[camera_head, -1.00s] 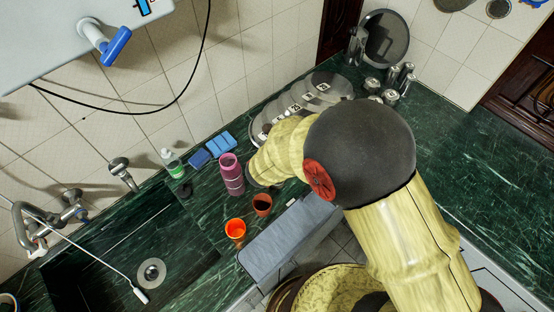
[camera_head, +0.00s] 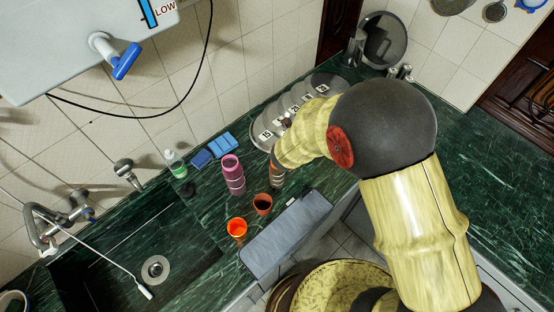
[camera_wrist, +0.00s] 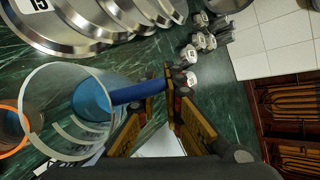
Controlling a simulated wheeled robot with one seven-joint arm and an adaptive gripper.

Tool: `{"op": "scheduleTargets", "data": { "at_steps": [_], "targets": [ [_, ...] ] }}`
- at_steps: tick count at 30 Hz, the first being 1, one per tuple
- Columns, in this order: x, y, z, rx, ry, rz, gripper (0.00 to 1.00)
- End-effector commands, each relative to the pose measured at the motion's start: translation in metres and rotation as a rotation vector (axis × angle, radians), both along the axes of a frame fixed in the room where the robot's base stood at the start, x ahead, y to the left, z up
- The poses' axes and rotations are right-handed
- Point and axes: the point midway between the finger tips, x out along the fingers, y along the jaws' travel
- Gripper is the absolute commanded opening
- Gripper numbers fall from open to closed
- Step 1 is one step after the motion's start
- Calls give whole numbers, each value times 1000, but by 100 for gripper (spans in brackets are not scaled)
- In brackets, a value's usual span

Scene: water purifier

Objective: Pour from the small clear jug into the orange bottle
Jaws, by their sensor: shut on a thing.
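My gripper (camera_wrist: 158,105) is shut on the small clear jug (camera_wrist: 48,82) in the wrist view. The jug is see-through, with a blue part (camera_wrist: 92,97) whose bar runs to my fingers. I cannot tell whether the jug holds liquid. An orange rim (camera_wrist: 8,152) shows partly behind the jug, cut off by the picture's left edge. In the head view a slim thing with an orange band (camera_head: 277,170), possibly the orange bottle, stands just below my wrist, partly hidden. The jug is not clear there.
A pink bottle (camera_head: 232,173), a brown cup (camera_head: 262,204) and a bright orange cup (camera_head: 237,228) stand left of my arm. Numbered metal discs (camera_head: 262,122) line the wall. Blue sponges (camera_head: 213,149) and a green bottle (camera_head: 176,164) are near the sink (camera_head: 110,245).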

Motion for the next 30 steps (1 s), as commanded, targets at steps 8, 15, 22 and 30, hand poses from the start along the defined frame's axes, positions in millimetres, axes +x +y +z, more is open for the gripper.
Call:
{"op": "scheduleTargets", "data": {
  "at_steps": [8,15,22,30],
  "targets": [
    [7,-11,-17,112,78,-6,0],
    [16,-24,-39,235,167,-10,0],
    [23,-34,-58,361,256,-11,0],
    [28,-41,-79,502,358,-12,0]
  ]
}}
